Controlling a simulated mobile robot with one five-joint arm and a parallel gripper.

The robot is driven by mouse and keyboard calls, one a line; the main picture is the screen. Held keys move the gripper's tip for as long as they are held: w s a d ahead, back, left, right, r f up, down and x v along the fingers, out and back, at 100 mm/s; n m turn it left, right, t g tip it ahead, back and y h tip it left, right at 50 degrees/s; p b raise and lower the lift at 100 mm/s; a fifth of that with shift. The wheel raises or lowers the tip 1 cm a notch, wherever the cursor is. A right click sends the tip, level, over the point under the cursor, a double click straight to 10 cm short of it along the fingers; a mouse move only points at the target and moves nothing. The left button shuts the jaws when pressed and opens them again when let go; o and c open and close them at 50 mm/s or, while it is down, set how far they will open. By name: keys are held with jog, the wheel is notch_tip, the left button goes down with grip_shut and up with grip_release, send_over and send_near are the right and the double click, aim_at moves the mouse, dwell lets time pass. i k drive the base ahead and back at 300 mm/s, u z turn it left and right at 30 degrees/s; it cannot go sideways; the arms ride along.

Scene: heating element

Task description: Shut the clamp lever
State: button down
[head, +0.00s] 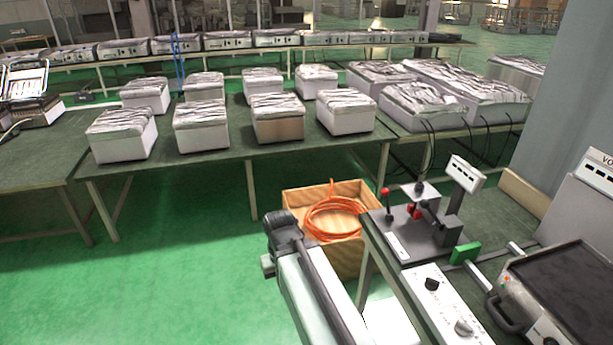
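The clamp fixture (415,232) sits on the bench at the right, on a grey plate. A lever with a red ball knob (385,191) stands roughly upright at its left side. A second red part (414,211) shows near the middle of the fixture, beside dark metal parts. Which of these red parts is the clamp lever's handle I cannot tell for sure. A white and black link of my arm rises from the bottom edge, left of the fixture and apart from it. My gripper's fingers do not show.
A wooden crate (300,200) with an orange hose coil (335,218) stands behind my arm. A control panel with knobs (445,310), a green block (466,253) and a dark-topped heating device (570,300) crowd the right. Green floor (160,280) is open at left.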

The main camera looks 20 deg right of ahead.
aim_at(386, 200)
jog(key=u, duration=0.35)
jog(key=i, duration=0.8)
jog(key=u, duration=0.6)
jog(key=i, duration=0.6)
jog(key=z, duration=0.35)
jog(key=k, duration=0.6)
jog(key=u, duration=0.25)
